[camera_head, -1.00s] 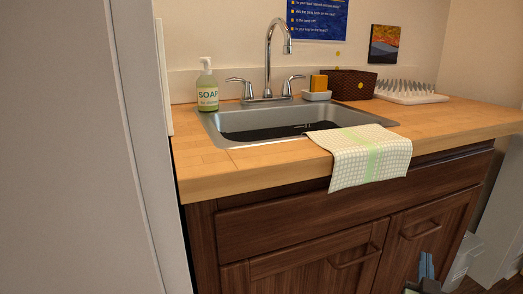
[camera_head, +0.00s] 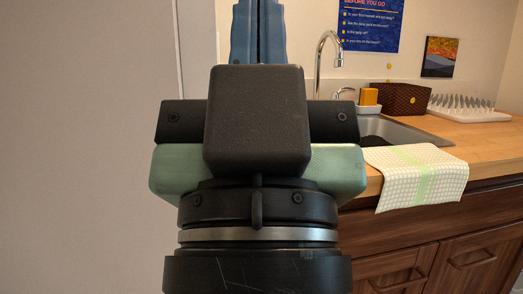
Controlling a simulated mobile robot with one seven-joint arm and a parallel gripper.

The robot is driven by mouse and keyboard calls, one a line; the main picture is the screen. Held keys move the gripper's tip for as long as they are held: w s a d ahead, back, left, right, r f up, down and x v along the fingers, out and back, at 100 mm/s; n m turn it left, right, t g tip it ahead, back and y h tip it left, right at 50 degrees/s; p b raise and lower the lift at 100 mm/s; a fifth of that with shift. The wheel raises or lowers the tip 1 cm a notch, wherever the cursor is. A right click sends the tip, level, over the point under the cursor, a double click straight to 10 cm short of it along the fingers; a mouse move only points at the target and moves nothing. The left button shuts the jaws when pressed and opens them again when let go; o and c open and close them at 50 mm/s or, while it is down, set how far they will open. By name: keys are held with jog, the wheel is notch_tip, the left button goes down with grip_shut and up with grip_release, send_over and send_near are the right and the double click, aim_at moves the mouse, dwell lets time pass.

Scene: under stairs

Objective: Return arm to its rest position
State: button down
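My gripper (camera_head: 258,32) stands upright in the middle of the head view, close to the camera. Its two blue fingers point up and lie side by side with only a thin dark line between them. They look shut, and nothing shows between them. The black and green gripper body and the wrist below it hide the left part of the counter and sink.
A wooden counter (camera_head: 487,139) with a sink (camera_head: 408,133) and a tap (camera_head: 330,52) lies to the right. A checked towel (camera_head: 415,176) hangs over its front edge above dark cabinets (camera_head: 440,255). A brown basket (camera_head: 400,98) and white drying rack (camera_head: 470,108) stand behind. A pale wall fills the left.

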notch_tip(320, 180, up, 38)
jog(key=p, duration=3.7)
